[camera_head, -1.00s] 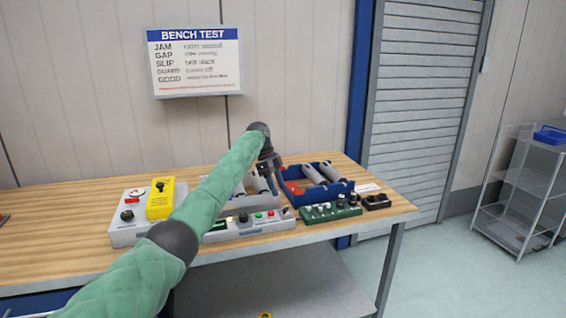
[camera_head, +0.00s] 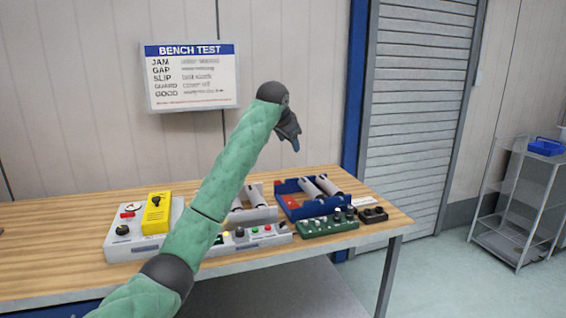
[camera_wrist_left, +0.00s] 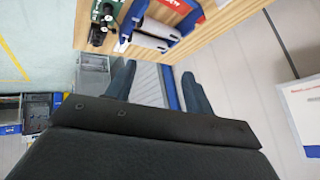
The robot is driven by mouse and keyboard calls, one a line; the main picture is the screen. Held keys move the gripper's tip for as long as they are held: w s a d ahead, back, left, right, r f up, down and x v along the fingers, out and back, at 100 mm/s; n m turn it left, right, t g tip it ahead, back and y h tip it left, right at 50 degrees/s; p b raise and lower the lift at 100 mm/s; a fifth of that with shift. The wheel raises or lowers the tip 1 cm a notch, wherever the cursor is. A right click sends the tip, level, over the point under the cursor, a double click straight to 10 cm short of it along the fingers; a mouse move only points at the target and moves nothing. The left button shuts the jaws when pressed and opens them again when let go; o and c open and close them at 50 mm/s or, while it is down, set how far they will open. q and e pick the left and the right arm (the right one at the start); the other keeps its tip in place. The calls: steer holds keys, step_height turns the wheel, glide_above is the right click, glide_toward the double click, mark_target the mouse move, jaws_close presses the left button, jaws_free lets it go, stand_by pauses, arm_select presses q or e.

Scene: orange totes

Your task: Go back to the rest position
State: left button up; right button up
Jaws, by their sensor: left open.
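My left gripper (camera_head: 294,143) is raised above the back of the workbench (camera_head: 60,225), in front of the wall. It is empty, clear of everything on the bench. In the left wrist view its two dark fingers (camera_wrist_left: 158,85) stand apart with nothing between them. My green left arm crosses the head view from the bottom left and hides part of the bench. My right gripper is not in view.
A blue tray with rollers (camera_head: 291,208), a grey roller unit (camera_head: 262,214), a green knob board (camera_head: 328,225), a dark block (camera_head: 373,215) and a yellow box (camera_head: 157,213) on a grey panel stand on the bench. A wire shelf (camera_head: 520,205) stands at right.

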arm_select(q)
steer(key=s+a+f+n+t, duration=0.15)
steer(key=s+a+f, duration=0.25)
steer(key=s+f, duration=0.7)
steer(key=s+a+f+n, duration=0.3)
steer(key=s+a+f, duration=0.2)
steer(key=s+f, duration=0.65)
steer(key=s+a+f+n+t, duration=0.15)
steer(key=s+a+f, duration=0.25)
steer(key=s+f, duration=0.7)
steer(key=s+a+f+g, duration=0.1)
steer(key=s+f+g, duration=0.1)
steer(key=s+f, duration=0.5)
steer(key=s+a+f+n+g, duration=0.1)
steer(key=s+f+g, duration=0.2)
steer(key=s+f, duration=0.5)
steer(key=s+a+f+n+g+y, duration=0.1)
steer(key=s+f+g, duration=0.2)
steer(key=s, duration=1.6)
step_height(320, 180, down, 5)
steer(key=shift+s+r, duration=0.1)
steer(key=shift+s, duration=0.25)
steer(key=shift+d, duration=0.1)
steer(key=shift+c, duration=0.4)
